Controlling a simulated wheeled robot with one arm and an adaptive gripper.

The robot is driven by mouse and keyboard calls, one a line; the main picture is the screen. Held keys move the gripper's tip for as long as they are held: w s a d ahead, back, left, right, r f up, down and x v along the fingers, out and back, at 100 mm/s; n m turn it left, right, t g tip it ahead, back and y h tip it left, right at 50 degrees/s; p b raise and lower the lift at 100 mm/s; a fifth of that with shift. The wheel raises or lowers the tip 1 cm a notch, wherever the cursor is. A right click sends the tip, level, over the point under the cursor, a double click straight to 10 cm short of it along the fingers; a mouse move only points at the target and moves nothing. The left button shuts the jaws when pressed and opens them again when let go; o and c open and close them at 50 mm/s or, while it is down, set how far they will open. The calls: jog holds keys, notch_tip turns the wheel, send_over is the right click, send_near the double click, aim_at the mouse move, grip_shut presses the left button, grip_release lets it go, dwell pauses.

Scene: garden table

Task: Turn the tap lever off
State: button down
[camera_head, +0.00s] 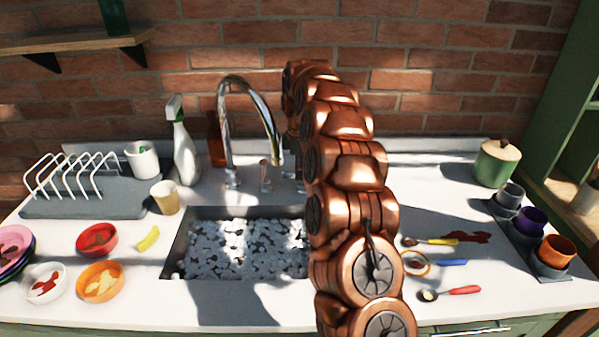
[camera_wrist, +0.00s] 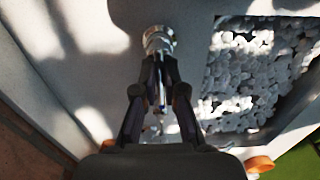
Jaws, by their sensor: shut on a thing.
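The chrome tap (camera_head: 231,120) stands behind the sink, its curved spout arching over the basin. Short chrome fittings (camera_head: 266,178) stand to the right of its base. In the wrist view, a round chrome fitting (camera_wrist: 158,40) shows just beyond my fingertips. My gripper (camera_wrist: 160,75) points down at it, with its two fingers drawn close together on a thin piece, which I take as the tap lever (camera_wrist: 160,98). The fingers cover most of the lever. In the head view, my arm hides most of my gripper.
The sink (camera_head: 175,262) holds pale lumps or foam. A spray bottle (camera_head: 184,150) and beige cup (camera_head: 165,197) stand left of the tap. Bowls (camera_head: 97,239) sit front left. Cutlery (camera_head: 452,262), cups (camera_head: 532,220) and a green pot (camera_head: 497,164) are right. The brick wall is close behind.

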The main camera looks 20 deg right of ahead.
jog(key=c, duration=1.3)
grip_release()
jog(key=shift+o, duration=0.2)
jog(key=shift+r, duration=0.1)
jog(key=shift+r, duration=3.7)
